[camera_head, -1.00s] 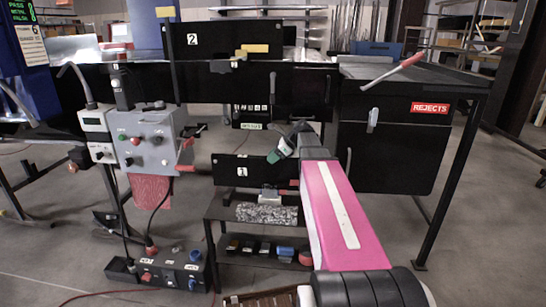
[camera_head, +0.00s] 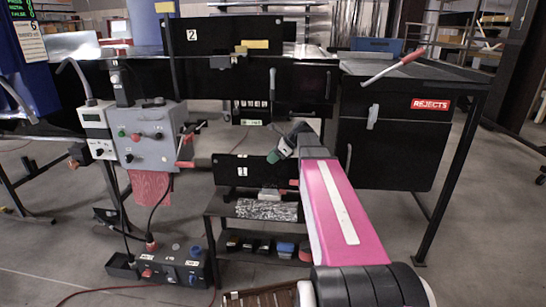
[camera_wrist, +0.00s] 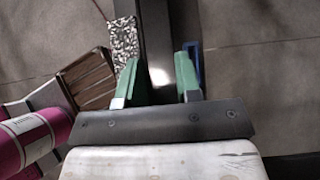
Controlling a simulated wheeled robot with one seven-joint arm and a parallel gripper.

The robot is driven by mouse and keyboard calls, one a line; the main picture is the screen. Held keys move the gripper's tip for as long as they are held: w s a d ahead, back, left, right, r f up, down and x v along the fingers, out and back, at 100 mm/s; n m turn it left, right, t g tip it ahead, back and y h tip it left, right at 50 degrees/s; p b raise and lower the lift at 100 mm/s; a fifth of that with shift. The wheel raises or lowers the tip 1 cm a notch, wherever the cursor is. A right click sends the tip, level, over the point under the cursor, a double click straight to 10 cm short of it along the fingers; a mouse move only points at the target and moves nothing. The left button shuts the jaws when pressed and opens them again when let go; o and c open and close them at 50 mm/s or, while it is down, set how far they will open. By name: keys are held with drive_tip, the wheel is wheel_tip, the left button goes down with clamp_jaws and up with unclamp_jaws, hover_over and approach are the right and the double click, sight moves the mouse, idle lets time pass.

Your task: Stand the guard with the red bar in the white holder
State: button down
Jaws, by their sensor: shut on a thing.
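A black guard panel marked 1 (camera_head: 225,168) stands upright in the middle of the head view, with a small red piece at its lower right end. My gripper (camera_head: 280,152), with green fingers, is shut on its upper edge. In the wrist view, the dark guard (camera_wrist: 156,35) runs edge-on between my green fingertips (camera_wrist: 155,75). A whitish piece, likely the white holder (camera_head: 270,195), shows just under the guard on a dark stand. The guard partly hides it, and I cannot tell whether they touch.
The black stand (camera_head: 225,209) bears a speckled block (camera_head: 267,210) and has several small blocks on its lower shelf. Another black panel marked 2 (camera_head: 225,35) stands by the conveyor behind. A control box (camera_head: 152,135) is left, the black rejects bin (camera_head: 385,155) right.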

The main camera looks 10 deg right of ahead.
drive_tip(key=shift+f, duration=1.15)
drive_tip(key=c, duration=0.7)
unclamp_jaws()
drive_tip(key=shift+c, duration=0.2)
drive_tip(key=shift+f, duration=0.1)
drive_tip(key=shift+d, duration=0.1)
drive_tip(key=v, duration=1)
drive_tip(key=shift+d+r, duration=0.25)
drive_tip(key=shift+r, duration=0.1)
drive_tip(key=shift+s, duration=0.15)
